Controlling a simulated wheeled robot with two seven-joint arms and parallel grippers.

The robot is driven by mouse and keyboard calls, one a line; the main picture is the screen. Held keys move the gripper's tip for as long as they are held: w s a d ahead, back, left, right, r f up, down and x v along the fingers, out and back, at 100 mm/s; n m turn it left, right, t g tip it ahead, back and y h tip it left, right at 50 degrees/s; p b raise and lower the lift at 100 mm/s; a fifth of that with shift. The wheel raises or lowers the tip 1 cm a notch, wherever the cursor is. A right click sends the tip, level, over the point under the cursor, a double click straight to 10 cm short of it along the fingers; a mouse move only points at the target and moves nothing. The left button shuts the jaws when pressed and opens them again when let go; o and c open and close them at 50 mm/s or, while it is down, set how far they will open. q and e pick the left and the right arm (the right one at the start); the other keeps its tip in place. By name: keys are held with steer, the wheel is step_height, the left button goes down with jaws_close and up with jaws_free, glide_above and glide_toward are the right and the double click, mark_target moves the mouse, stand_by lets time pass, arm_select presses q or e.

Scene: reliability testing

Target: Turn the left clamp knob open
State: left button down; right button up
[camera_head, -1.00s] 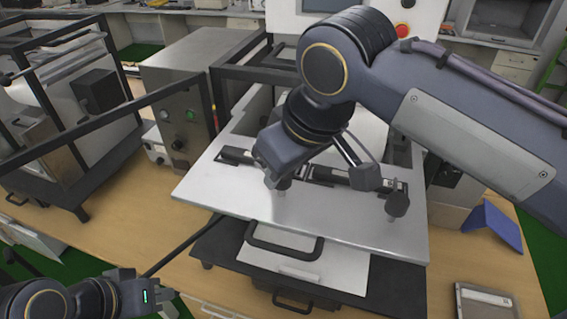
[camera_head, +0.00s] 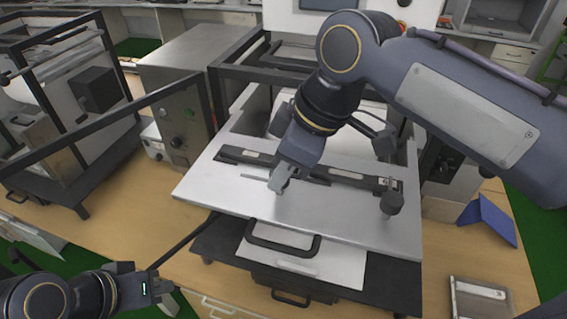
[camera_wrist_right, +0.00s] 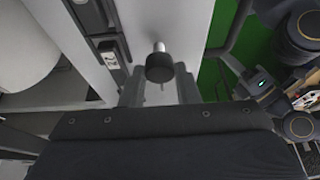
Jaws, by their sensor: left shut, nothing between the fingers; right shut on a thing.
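The left clamp knob (camera_wrist_right: 160,68) is a short black cylinder on a shiny metal stem. It sits between the fingertips of my right gripper (camera_wrist_right: 160,85) in the right wrist view. In the head view, my right gripper (camera_head: 279,183) points down over the metal plate (camera_head: 330,218) and largely hides the knob. A thin stem (camera_head: 253,177) shows just left of its fingertips, beside the left clamp bar (camera_head: 240,157). The right clamp knob (camera_head: 391,203) hangs free at the plate's right. My left gripper (camera_head: 163,288) is shut and empty at the lower left, away from the plate.
A black-framed machine (camera_head: 75,120) stands at the left. A blue object (camera_head: 490,220) and a grey device (camera_head: 482,300) lie on the wooden bench at the right.

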stand_by(0.3)
steer(key=o, duration=1)
steer(key=shift+c, duration=0.2)
steer(key=shift+r, duration=0.1)
steer(key=v, duration=0.7)
steer(key=shift+r, duration=0.3)
steer(key=shift+s+d, duration=0.1)
